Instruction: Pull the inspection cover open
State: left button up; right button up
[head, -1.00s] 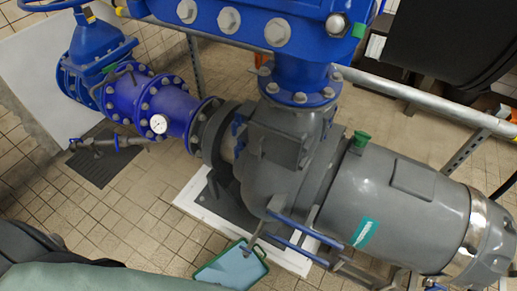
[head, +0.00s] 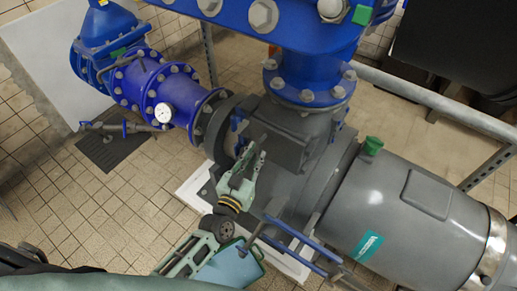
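What looks like the inspection cover is a grey squarish plate (head: 288,147) on the side of the grey pump casing. It appears closed, and its left part is partly hidden by my gripper. A small blue part (head: 238,126) sits at its left edge. My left gripper (head: 257,150) reaches up from the bottom, with its fingertips in front of the cover's left lower side. I cannot tell whether the fingers touch it or how far apart they are. My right gripper is out of view.
A large grey motor (head: 400,215) lies to the right. Blue bars (head: 290,235) and a light blue tray-like object (head: 232,266) are below the pump. Tiled floor is open at lower left.

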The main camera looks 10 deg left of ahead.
aim_at(259, 151)
pick_arm(q)
jog(key=shift+w+d, duration=0.15)
jog(key=shift+w, duration=0.5)
jog(key=shift+w+d, duration=0.15)
jog(key=shift+w, duration=0.9)
grip_shut()
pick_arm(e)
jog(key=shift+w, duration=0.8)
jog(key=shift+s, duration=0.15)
